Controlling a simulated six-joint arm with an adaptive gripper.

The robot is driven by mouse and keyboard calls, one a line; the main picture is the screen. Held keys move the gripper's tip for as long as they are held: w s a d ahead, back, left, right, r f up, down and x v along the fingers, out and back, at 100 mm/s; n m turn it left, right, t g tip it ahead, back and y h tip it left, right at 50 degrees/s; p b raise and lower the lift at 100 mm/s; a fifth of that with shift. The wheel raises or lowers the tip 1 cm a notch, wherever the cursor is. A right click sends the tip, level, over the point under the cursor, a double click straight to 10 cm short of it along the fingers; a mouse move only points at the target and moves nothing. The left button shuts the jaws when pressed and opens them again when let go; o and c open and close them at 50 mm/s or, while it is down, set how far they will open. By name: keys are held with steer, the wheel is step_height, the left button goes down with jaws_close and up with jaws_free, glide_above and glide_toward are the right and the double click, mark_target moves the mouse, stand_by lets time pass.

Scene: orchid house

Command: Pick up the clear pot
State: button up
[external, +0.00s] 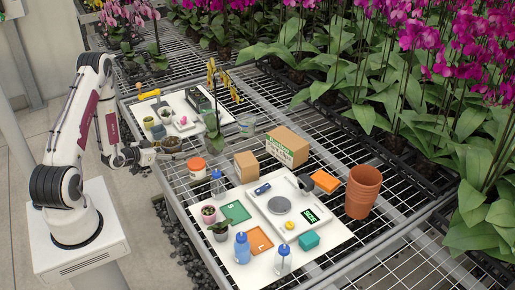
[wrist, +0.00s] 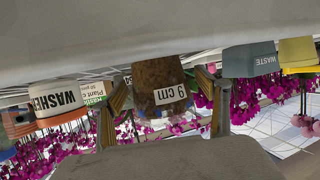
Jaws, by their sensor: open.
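A bark-filled pot (wrist: 158,75) with a "9 cm" label appears upside down in the wrist view, its wall looking brown from the bark. It seems to be the bark-filled pot (external: 171,144) by the front edge of the white board in the external view. I take it to be the clear pot. My gripper (external: 152,156) is just left of this pot, low and pointing toward it. In the wrist view my gripper (wrist: 163,88) is open, with one finger on each side of the pot. I cannot tell whether the fingers touch it.
A white and orange "WASHED" container (wrist: 58,96) is on one side of the pot, and a grey "WASTE" container (wrist: 248,60) and a yellow one (wrist: 297,52) on the other. A potted plant (external: 214,125) stands close by. The white board (external: 185,102) holds several other items.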

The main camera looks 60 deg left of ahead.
steer(key=shift+w+f, duration=0.15)
steer(key=shift+w, duration=0.15)
steer(key=c, duration=0.9)
steer(key=shift+a, duration=0.1)
step_height(320, 180, up, 10)
stand_by(0.9)
stand_by(0.5)
